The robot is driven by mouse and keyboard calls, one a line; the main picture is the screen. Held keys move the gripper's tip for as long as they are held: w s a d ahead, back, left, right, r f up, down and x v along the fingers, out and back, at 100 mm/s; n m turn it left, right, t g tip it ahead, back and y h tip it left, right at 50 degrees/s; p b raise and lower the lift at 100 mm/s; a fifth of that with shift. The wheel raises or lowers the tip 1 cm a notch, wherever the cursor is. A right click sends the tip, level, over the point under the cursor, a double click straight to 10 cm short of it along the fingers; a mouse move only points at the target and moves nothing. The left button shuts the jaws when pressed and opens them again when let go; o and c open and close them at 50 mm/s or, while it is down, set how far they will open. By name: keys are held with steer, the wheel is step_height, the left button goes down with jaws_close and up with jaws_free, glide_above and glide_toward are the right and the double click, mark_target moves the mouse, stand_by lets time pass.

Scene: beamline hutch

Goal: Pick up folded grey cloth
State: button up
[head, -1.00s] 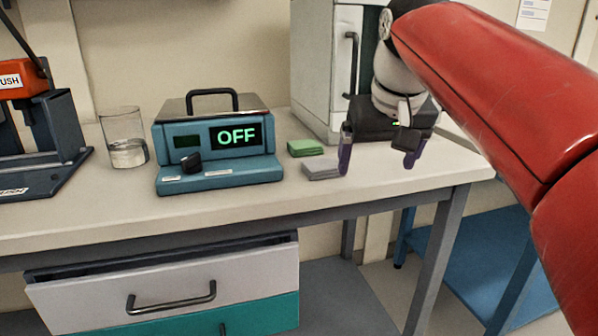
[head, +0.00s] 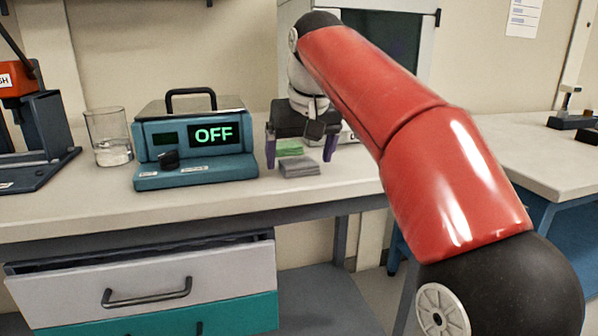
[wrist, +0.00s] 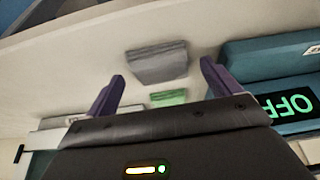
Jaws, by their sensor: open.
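The folded grey cloth (head: 299,169) lies flat on the bench, to the right of the blue device. A folded green cloth (head: 289,148) lies just behind it. My gripper (head: 300,155) is open and empty, with its two purple fingers spread left and right of the cloths and seemingly a little above the bench. In the wrist view the grey cloth (wrist: 157,63) lies beyond the fingertips, between their lines, with the green cloth (wrist: 169,97) nearer my gripper (wrist: 160,80). I see no contact with the grey cloth.
The blue device (head: 195,150) with an OFF display stands left of the cloths. A glass beaker (head: 109,138) is farther left. A cabinet (head: 385,45) stands behind my arm. A drawer (head: 145,285) below the bench is partly open. Bench front of the cloth is clear.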

steer(key=shift+w+f, duration=0.1)
steer(key=shift+f, duration=0.3)
steer(key=c, duration=1.1)
steer(key=shift+r, duration=0.1)
